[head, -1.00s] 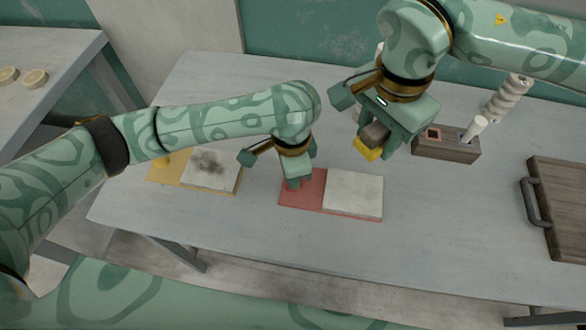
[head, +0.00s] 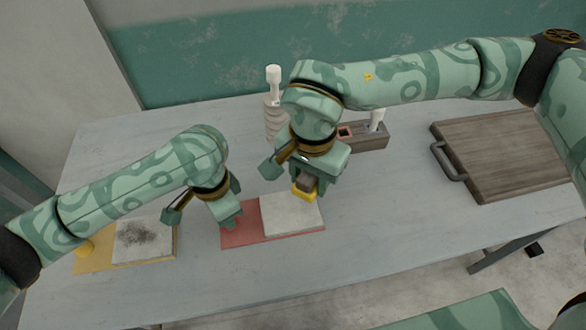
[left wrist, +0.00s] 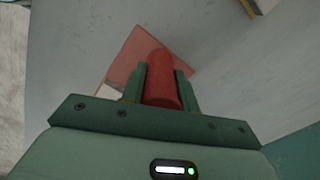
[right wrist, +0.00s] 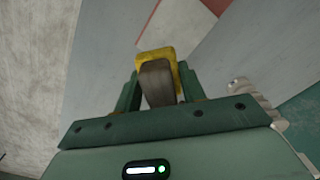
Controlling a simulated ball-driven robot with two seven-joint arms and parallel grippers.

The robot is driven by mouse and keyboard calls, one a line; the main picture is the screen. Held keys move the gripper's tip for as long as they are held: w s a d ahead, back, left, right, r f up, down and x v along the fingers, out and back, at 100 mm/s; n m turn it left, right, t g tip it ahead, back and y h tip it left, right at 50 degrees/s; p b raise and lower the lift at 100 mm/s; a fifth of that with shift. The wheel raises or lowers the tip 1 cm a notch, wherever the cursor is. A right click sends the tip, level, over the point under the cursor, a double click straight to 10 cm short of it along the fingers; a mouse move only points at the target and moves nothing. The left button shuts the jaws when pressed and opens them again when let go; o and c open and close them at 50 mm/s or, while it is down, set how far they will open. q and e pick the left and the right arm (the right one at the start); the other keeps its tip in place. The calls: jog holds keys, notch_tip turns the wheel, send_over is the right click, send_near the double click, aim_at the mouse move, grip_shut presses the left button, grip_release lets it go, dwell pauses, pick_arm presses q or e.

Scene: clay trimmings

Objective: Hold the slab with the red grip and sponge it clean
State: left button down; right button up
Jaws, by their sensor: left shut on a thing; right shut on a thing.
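The red board (head: 240,238) lies on the table with a pale grey slab (head: 290,216) on its right part. My left gripper (head: 231,220) is shut on the upright red grip (left wrist: 162,82) at the board's left part; the head view hides this grip. My right gripper (head: 305,186) is shut on the dark handle (right wrist: 157,82) of a yellow sponge (head: 302,195). The sponge is at the slab's far edge in the head view; I cannot tell whether it touches. The slab also shows in the right wrist view (right wrist: 182,28).
A yellow board (head: 92,262) with a dark-stained slab (head: 143,240) and a yellow grip (head: 84,248) lies at left. A wooden holder (head: 372,137) and a white ribbed bottle (head: 273,105) stand behind. A wooden board with a handle (head: 500,150) is at right. The front table is clear.

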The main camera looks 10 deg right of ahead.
aim_at(311, 214)
jog(key=shift+s+d+f, duration=0.2)
jog(key=shift+d+f, duration=0.05)
jog(key=shift+f, duration=0.3)
jog(key=shift+s+d+f, duration=0.2)
jog(key=shift+d+f, duration=0.05)
jog(key=shift+f, duration=3.85)
jog(key=shift+w+f, duration=0.1)
jog(key=shift+w, duration=0.5)
jog(key=shift+w+f, duration=0.2)
jog(key=shift+w, duration=1.25)
jog(key=shift+s+r, duration=0.1)
jog(key=shift+s, duration=1.9)
jog(key=shift+r, duration=3.9)
jog(key=shift+f, duration=0.2)
